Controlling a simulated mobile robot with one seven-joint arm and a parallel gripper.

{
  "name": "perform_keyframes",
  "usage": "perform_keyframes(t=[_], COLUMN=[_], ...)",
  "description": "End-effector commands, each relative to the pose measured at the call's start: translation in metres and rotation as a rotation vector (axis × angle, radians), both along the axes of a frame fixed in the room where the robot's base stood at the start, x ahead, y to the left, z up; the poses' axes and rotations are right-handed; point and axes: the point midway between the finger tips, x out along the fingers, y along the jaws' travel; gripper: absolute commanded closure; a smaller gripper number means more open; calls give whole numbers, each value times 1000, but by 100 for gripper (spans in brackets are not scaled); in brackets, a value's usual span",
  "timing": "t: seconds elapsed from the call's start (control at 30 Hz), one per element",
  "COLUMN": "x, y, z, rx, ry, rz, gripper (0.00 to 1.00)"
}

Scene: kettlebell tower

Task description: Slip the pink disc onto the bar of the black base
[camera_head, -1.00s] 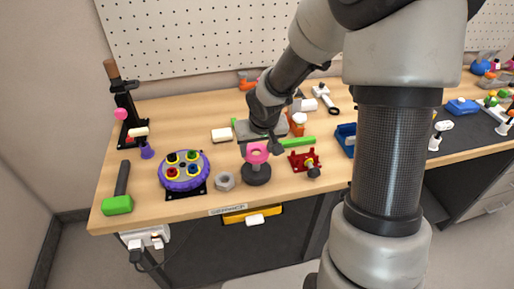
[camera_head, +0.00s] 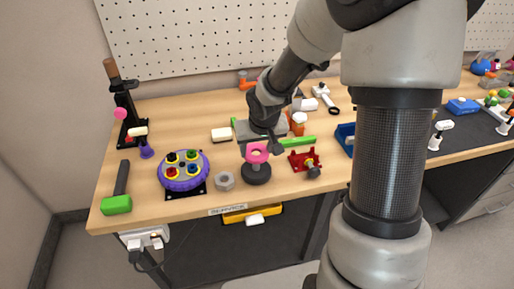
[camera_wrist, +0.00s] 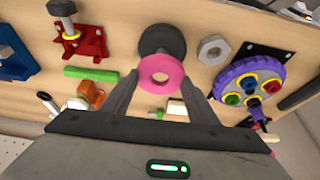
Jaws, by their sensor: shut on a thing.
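The pink disc (camera_head: 257,153) is a ring with a central hole. My gripper (camera_wrist: 162,85) is shut on it; in the wrist view the disc (camera_wrist: 162,74) sits between the two fingertips, face to the camera. The black base (camera_head: 257,175) is a dark round weight standing on the bench near its front edge. In the head view the disc appears just above the base, around the height of its bar. In the wrist view the base (camera_wrist: 160,40) lies just beyond the disc. I cannot tell whether the bar passes through the hole.
A grey hex nut (camera_head: 224,181) and a purple round tray (camera_head: 184,172) stand left of the base. A red fixture (camera_head: 304,161) stands to its right. A green bar (camera_head: 297,142) lies behind. The bench front edge is close.

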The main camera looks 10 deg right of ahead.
Motion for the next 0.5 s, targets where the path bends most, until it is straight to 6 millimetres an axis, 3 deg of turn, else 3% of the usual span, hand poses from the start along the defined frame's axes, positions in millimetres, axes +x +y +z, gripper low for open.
perform_keyframes(t=[0.23, 0.27, 0.3, 0.4, 0.5], x=[1, 1, 1, 0, 0], y=[0, 0, 0, 0, 0], z=[-6, -6, -5, -5, -5], rx=[0, 0, 0, 0, 0], ry=[-2, -2, -2, -2, -1], rz=[1, 1, 1, 1, 1], gripper=[76, 45, 38, 24, 24])
